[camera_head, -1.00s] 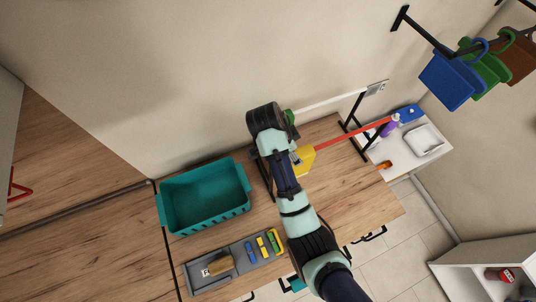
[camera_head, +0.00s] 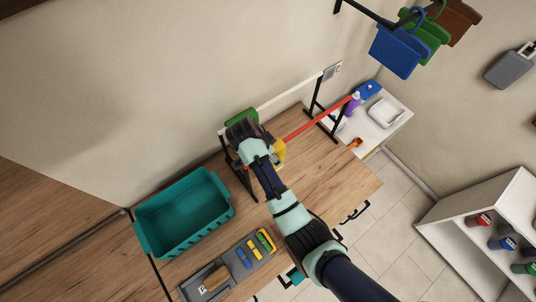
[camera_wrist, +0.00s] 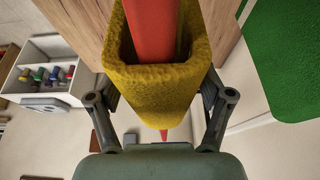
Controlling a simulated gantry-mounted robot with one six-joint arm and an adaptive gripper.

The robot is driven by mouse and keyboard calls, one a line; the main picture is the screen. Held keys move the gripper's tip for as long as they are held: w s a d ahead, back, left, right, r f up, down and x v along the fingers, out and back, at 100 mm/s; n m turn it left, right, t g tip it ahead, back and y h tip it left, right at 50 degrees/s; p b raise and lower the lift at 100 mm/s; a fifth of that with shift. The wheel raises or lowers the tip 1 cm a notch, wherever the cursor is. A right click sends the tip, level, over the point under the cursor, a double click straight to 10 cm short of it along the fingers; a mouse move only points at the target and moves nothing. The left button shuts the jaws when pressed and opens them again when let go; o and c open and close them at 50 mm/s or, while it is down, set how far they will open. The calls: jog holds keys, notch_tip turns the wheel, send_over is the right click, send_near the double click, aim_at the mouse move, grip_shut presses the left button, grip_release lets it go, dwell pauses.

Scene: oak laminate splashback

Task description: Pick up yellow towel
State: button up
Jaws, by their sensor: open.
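The yellow towel (camera_wrist: 155,85) hangs folded over a red rail (camera_wrist: 152,30), which passes through its loop. In the wrist view the towel fills the middle, close in front of my gripper (camera_wrist: 160,92), whose open fingers stand on either side of it. I cannot tell whether they touch it. In the head view the towel (camera_head: 279,151) shows only partly beside my wrist, on the red rail (camera_head: 322,120) above the wooden counter. My fingers are hidden there behind my arm.
A green towel (camera_head: 240,117) hangs near my wrist; it also shows in the wrist view (camera_wrist: 290,50). Black rack legs (camera_head: 315,100) stand beside the rail. A teal basket (camera_head: 185,212) and grey tray (camera_head: 235,265) occupy the counter's left. Bare counter (camera_head: 335,175) lies right.

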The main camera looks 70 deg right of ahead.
jog(key=shift+f, duration=0.25)
jog(key=shift+c, duration=0.3)
grip_shut()
dwell(0.4)
